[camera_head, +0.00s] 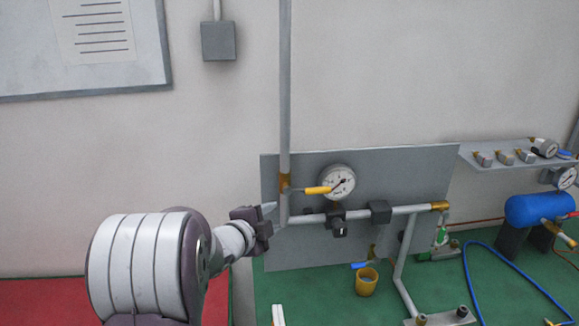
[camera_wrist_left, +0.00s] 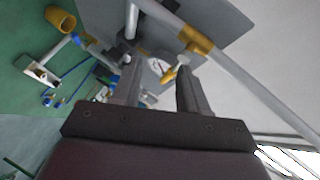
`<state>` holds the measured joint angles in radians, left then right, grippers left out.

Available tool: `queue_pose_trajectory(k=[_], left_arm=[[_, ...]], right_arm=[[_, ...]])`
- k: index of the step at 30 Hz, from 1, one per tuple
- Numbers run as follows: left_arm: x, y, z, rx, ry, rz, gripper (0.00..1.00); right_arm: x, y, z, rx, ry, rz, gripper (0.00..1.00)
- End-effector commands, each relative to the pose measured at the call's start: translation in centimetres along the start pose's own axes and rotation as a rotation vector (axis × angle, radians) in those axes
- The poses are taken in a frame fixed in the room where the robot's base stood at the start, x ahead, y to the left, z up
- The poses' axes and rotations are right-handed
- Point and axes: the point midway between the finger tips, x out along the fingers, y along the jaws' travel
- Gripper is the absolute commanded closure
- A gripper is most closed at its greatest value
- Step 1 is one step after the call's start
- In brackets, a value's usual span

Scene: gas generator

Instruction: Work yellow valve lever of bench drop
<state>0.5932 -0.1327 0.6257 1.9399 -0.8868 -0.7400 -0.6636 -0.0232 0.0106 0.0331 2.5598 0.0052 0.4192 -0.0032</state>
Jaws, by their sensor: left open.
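The yellow valve lever (camera_head: 317,190) sticks out to the right from a brass valve (camera_head: 285,184) on the grey vertical pipe, in front of the grey back panel. The lever also shows in the left wrist view (camera_wrist_left: 169,76), seen between and beyond the fingers, with the brass valve (camera_wrist_left: 197,42) above it. My left gripper (camera_head: 270,215) is open and empty, just left of and below the valve. In the left wrist view its two fingers (camera_wrist_left: 158,88) are spread and apart from the lever. My right gripper is not in view.
A round gauge (camera_head: 338,181) sits right behind the lever. A horizontal pipe (camera_head: 408,210) with black fittings runs below it. A yellow cup (camera_head: 366,281) stands on the green bench (camera_head: 320,290). A blue tank (camera_head: 535,209) and blue hose are at right.

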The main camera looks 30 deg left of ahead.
Motion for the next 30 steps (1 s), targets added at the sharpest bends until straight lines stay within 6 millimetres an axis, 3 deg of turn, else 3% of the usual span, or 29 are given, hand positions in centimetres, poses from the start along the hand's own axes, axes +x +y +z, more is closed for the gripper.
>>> queue_pose_trajectory(k=[3,6,10,21,30], left_arm=[[0.1,-1.4,-3.2,0.181,0.156,-0.073,0.57],[0.1,-1.9,-4.2,0.244,0.2,-0.104,0.57],[1.9,-2.3,-4.8,0.253,0.199,-0.104,0.57],[10.2,-3.0,-6.5,0.248,0.196,-0.104,0.57],[12.3,-2.8,-6.7,0.249,0.194,-0.105,0.57]], right_arm=[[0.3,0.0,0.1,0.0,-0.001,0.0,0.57],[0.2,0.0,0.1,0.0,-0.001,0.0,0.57],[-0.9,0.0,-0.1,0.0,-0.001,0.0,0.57],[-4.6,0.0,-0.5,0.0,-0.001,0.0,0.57],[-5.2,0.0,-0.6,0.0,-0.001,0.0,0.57]])
